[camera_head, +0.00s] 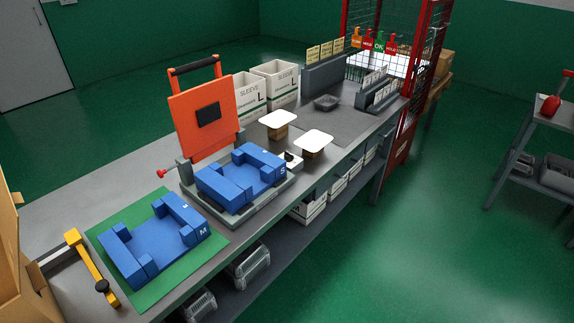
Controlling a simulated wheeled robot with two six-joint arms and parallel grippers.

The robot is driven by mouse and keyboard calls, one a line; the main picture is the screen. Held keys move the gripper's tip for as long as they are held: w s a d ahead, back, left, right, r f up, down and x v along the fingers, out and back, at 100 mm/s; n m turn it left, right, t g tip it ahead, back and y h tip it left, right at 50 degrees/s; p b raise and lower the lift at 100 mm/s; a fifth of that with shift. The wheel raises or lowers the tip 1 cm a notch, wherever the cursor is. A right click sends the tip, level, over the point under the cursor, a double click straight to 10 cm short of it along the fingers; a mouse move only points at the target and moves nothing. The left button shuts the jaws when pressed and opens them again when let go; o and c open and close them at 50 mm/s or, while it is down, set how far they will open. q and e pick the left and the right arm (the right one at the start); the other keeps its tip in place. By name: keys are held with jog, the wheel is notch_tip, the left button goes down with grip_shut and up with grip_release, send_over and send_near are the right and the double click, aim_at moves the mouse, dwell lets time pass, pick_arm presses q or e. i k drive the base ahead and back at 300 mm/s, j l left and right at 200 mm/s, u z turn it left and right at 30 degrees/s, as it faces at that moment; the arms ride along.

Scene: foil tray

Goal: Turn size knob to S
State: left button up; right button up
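A small dark knob (289,156) sits on a light box (291,165) at the right side of the press, and I take it to be the size knob. It is too small to read which letter it points to. The press has a raised orange lid (203,112) with a black handle on top and a grey base (238,215). A blue nest (228,184) lies in the base, with a small white mark that looks like an S at its right end. Neither of my grippers shows in this view.
Another blue nest (150,247), marked M, lies on a green mat (207,253) in front. A yellow clamp-like tool (91,266) is at the left. Two white-topped stands (313,139) and SLEEVE boxes (249,97) stand farther back. The grey mat (341,126) is mostly clear.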

aim_at(288, 157)
jog(key=k+j+z, duration=0.1)
jog(key=z, duration=0.3)
jog(key=k+j+z, duration=0.1)
jog(key=z, duration=0.3)
jog(key=k+z, duration=0.2)
jog(key=z, duration=0.2)
